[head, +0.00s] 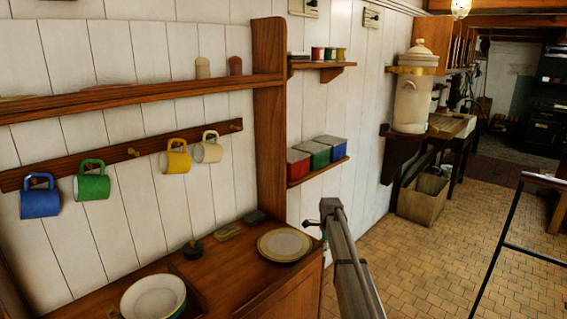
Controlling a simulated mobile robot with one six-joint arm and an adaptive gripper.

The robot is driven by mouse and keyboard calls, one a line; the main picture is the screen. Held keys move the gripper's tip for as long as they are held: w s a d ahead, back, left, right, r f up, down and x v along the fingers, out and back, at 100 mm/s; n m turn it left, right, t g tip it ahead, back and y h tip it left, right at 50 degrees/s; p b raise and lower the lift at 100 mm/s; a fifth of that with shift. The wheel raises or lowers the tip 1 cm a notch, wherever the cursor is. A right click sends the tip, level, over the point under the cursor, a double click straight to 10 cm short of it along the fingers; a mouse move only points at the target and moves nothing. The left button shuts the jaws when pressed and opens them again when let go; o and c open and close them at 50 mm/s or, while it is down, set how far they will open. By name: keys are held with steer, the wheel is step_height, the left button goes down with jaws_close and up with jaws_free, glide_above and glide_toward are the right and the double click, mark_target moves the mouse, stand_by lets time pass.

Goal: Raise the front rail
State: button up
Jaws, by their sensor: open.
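No part is plainly marked as the front rail. A wooden shelf with a long front board (150,94) runs along the wall above the dresser. Below it a wooden peg rail (110,158) holds a blue mug (39,197), a green mug (92,183), a yellow mug (175,158) and a cream mug (208,149). My grey arm rises from the bottom, right of the dresser. My gripper (311,229) appears small and dark at its upper left end, open, near the dresser's right edge. It is apart from the shelf and peg rail, with its fingers hard to make out.
The dresser top (228,262) bears a plate (284,245), a white bowl (153,297) and small dark items. Coloured boxes (318,154) stand on a wall shelf. A dark metal frame (503,238) stands at right. The tiled floor (430,270) between is clear.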

steer(key=s+n, duration=2.2)
steer(key=s, duration=1.6)
steer(key=shift+s+a, duration=0.15)
steer(key=shift+a, duration=0.25)
steer(key=shift+a+r, duration=0.1)
